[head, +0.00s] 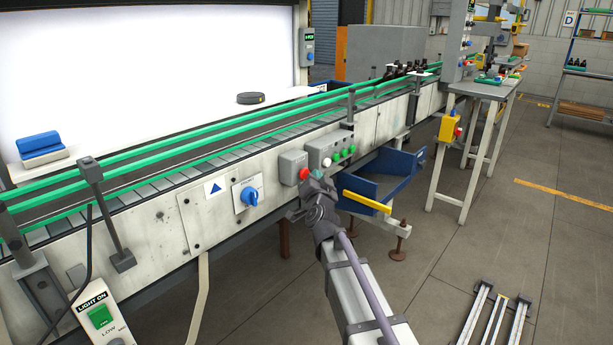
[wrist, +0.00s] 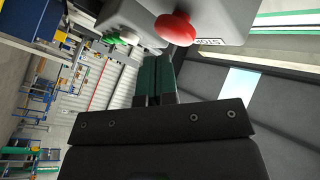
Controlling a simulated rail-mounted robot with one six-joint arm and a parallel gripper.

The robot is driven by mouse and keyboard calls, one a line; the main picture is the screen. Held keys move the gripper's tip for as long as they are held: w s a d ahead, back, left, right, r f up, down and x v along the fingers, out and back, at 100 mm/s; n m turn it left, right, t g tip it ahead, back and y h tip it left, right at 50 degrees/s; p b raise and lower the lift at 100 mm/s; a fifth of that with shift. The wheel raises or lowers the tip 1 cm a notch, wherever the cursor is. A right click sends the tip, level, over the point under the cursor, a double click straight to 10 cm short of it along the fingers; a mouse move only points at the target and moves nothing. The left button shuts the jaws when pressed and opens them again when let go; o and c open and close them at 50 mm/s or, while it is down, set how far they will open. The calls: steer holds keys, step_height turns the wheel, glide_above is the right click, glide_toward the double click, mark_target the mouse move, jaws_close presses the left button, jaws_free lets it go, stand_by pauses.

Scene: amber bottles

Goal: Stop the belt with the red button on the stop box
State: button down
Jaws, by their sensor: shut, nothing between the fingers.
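The stop box (head: 288,160) is a small grey box on the front of the belt frame, with a round red button (head: 304,174) on its face. In the wrist view the red button (wrist: 175,28) stands out from the box, beside a label that seems to read STOP. My gripper (head: 317,174) is close in front of the box, just right of the button in the head view. In the wrist view my gripper (wrist: 156,60) has its dark green fingers together and empty, pointing toward the box near the button. I cannot tell whether they touch it.
A grey panel (head: 325,147) with white and green buttons sits right of the stop box. A blue rotary switch (head: 249,196) is to its left. A blue bin (head: 367,188) with a yellow edge is right of my arm. Dark bottles (head: 400,69) stand farther along the belt.

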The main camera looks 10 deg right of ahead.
steer(key=shift+s+d, duration=0.2)
steer(key=s+d, duration=0.3)
steer(key=shift+s+d, duration=0.15)
steer(key=shift+s, duration=0.25)
stand_by(0.7)
